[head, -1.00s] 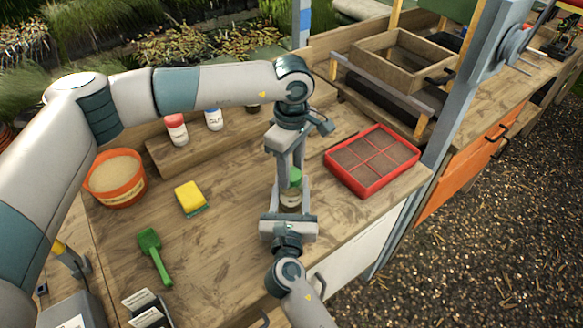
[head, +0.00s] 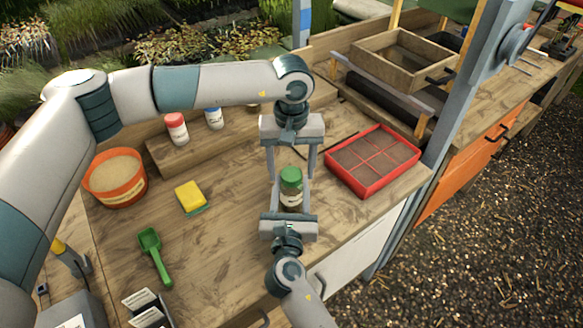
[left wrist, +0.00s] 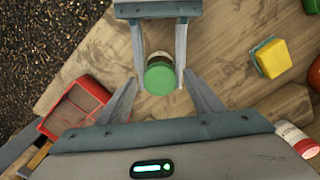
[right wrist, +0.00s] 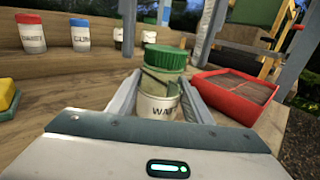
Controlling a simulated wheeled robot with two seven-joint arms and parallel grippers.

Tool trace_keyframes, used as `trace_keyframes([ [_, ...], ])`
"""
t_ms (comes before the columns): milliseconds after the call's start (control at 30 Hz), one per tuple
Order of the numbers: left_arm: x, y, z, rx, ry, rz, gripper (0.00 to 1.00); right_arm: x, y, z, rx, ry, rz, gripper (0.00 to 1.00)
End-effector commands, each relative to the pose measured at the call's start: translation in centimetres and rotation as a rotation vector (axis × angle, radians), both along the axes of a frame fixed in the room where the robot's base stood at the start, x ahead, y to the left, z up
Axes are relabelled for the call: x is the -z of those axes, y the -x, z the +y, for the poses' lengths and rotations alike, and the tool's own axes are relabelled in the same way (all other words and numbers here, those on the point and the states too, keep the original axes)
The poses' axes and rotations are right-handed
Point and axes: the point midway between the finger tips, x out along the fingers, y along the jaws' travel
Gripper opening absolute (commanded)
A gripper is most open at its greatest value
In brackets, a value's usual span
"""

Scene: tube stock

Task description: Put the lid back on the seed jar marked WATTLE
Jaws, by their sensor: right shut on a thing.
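The seed jar (head: 291,201) is clear glass with a white label; the letters "WA" show on it in the right wrist view (right wrist: 158,107). It stands upright, and the green lid (head: 290,177) sits on its mouth, looking level in the right wrist view (right wrist: 166,57). My right gripper (right wrist: 162,95) is shut on the jar's body from the front side. My left gripper (left wrist: 160,82) is open above the jar, its fingers spread on either side of the green lid with gaps between. Whether the lid is screwed tight cannot be told.
A red seed tray (head: 373,160) lies to the right. A yellow sponge (head: 190,196), a green scoop (head: 153,256) and an orange tub (head: 117,179) are to the left. Red-lidded (head: 176,129) and blue-lidded (head: 214,118) jars stand on the back ledge.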

Motion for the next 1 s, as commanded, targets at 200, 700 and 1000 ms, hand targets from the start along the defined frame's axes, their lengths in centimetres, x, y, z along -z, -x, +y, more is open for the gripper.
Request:
trace_keyframes([
  [200,-0.1,0.0,0.0,-0.001,0.000,0.001,0.60,0.1,0.0,0.0,0.000,0.000,0.001,0.00],
  [700,-5.9,0.0,0.0,-0.001,0.001,-0.002,0.60,0.1,0.0,0.0,0.000,0.000,0.001,0.00],
  [1000,-10.6,0.0,0.0,-0.001,0.001,-0.001,0.60,0.1,0.0,0.0,0.000,0.000,0.001,0.00],
])
